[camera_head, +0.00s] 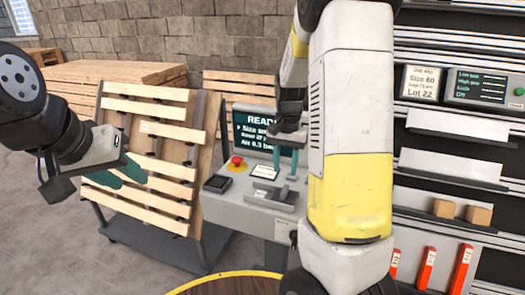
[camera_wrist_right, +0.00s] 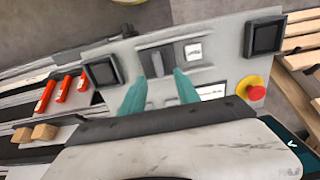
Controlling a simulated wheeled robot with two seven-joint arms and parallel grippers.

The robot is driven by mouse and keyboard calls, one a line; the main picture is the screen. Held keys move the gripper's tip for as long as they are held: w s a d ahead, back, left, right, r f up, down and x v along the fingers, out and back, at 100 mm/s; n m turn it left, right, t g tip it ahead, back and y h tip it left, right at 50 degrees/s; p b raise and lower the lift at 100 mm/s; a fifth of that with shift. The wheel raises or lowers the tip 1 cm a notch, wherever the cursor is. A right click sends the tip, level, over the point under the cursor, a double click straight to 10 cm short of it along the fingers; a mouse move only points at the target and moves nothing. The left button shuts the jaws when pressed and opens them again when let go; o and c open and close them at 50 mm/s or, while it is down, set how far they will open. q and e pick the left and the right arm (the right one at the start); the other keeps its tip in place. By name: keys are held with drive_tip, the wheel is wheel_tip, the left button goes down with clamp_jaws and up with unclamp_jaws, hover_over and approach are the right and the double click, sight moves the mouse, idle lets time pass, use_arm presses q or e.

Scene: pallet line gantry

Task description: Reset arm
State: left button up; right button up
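My right gripper (camera_head: 285,175) hangs over the control console (camera_head: 240,215) in the head view. Its teal fingers are apart with nothing between them, and they also show in the right wrist view (camera_wrist_right: 158,92). A grey block-like fitting (camera_wrist_right: 155,60) on the console top lies beyond the fingertips; I cannot tell contact. A red button on a yellow base (camera_head: 236,163) sits on the console, also in the right wrist view (camera_wrist_right: 253,89). My left gripper (camera_head: 122,174) is in front of the slatted wooden pallet, its teal fingers apart and empty.
The wooden pallet (camera_head: 150,148) leans on a dark cart (camera_head: 150,245) left of the console. A screen (camera_head: 258,130) reading "READY" stands behind the console. Shelves at right hold small boxes (camera_head: 478,214) and red-orange items (camera_head: 428,268). My right arm hides part of the middle.

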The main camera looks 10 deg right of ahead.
drive_tip(key=s+a+r+n+t+y, duration=0.1)
drive_tip(key=s+a+r+n+t, duration=0.2)
drive_tip(key=s+r, duration=0.5)
drive_tip(key=s+a+r+n+t+y, duration=0.1)
drive_tip(key=s+a+r+n+t, duration=0.2)
drive_tip(key=s+a+r, duration=0.3)
drive_tip(key=s+r+n, duration=0.1)
drive_tip(key=s+r, duration=0.1)
drive_tip(key=s, duration=0.3)
drive_tip(key=shift+s, duration=0.2)
idle(1.7)
